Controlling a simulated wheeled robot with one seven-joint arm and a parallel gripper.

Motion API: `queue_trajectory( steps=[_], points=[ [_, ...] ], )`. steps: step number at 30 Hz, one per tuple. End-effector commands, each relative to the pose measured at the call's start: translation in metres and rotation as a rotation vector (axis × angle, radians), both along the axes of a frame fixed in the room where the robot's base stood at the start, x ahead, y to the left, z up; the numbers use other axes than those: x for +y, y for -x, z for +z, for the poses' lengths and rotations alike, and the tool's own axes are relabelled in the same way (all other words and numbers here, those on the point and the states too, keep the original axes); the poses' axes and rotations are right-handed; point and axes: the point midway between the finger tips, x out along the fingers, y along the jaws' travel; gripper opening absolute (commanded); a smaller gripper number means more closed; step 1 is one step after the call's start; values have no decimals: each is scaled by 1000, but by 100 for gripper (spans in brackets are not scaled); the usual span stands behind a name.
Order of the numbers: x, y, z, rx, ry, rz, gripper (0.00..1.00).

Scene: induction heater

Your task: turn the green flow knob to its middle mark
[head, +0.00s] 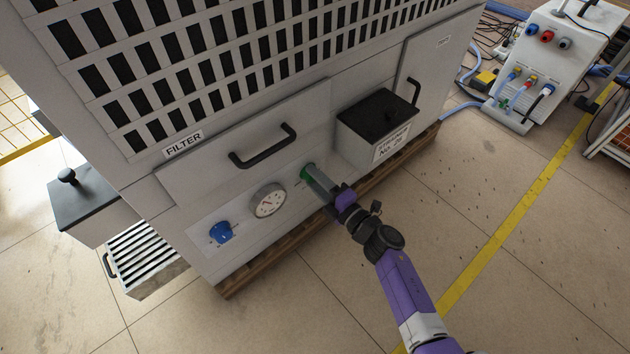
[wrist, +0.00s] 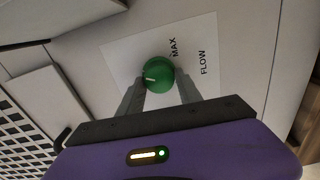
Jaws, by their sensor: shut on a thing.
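The green flow knob (head: 305,174) is on the lower front panel of the grey cabinet, right of the round gauge. In the wrist view the green knob (wrist: 158,75) sits on a white label reading MAX and FLOW, and its pale pointer line points to the left, slightly down in the picture. My gripper (wrist: 160,88) is shut on the knob, with one grey finger on each side of it. In the head view my gripper (head: 312,181) reaches the panel from the lower right and partly hides the knob. The middle mark cannot be made out.
A round gauge (head: 268,201) and a blue knob (head: 221,232) are left of the green knob. A black drawer handle (head: 263,146) is above it. A black-topped box (head: 378,117) juts out at upper right. Open floor (head: 480,200) lies to the right.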

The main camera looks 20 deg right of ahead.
Motion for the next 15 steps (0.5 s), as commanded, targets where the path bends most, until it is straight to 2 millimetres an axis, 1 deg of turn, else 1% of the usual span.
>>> queue_trajectory(
  steps=[1,6,15],
  points=[
    [1,1,-3,-12,42,1,1],
    [0,0,-4,-58,181,0,1],
    [0,0,-4,-115,362,0,1]
  ],
)
